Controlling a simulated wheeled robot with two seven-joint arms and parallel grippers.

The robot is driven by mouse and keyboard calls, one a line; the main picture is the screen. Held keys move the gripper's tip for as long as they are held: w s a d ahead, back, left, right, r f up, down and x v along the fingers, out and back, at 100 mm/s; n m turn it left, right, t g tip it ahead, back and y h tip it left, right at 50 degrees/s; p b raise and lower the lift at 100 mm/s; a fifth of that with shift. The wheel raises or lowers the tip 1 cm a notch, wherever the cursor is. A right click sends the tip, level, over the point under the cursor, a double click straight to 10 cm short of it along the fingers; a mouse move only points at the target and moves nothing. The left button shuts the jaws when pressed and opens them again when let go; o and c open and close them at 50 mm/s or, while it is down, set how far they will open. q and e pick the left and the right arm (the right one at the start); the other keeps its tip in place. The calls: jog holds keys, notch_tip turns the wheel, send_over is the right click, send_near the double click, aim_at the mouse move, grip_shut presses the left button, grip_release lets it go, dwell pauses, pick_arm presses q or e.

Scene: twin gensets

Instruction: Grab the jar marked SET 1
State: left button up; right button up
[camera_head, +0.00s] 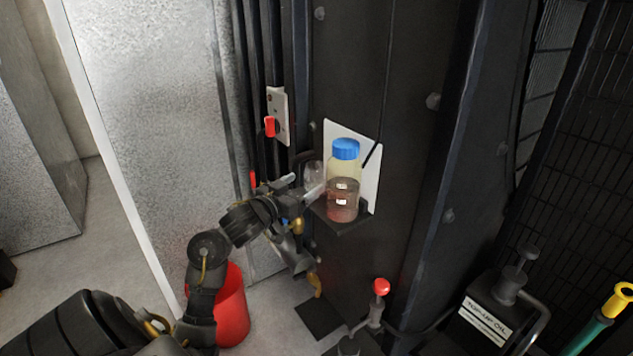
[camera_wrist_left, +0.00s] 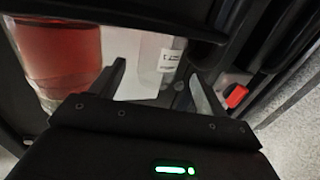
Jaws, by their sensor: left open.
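My left gripper (camera_head: 304,187) is open, at jar height in front of the shelf's left side. Between its fingers (camera_wrist_left: 160,88), the wrist view shows a small white label (camera_wrist_left: 170,55) on something clear. I cannot read SET 1 on either.
A white plate (camera_head: 370,190) is behind the jar on the dark cabinet. A red-handled switch (camera_head: 270,126) is up and left of the shelf. A red bucket (camera_head: 233,310) is on the floor. A red-knobbed lever (camera_head: 381,287) and a top-up oil can (camera_head: 487,318) are lower right.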

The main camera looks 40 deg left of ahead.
aim_at(309, 180)
pick_arm(q)
jog(key=shift+w, duration=0.4)
jog(key=shift+w+r, duration=0.1)
jog(key=shift+w, duration=0.1)
jog(key=w+p, duration=0.1)
jog(key=w, duration=0.3)
jog(key=shift+w, duration=0.4)
jog(key=shift+s, duration=0.15)
pick_arm(e)
jog(key=shift+w+r, duration=0.25)
jog(key=shift+r, duration=0.25)
pick_arm(q)
jog(key=shift+c, duration=0.8)
jog(key=c, duration=0.9)
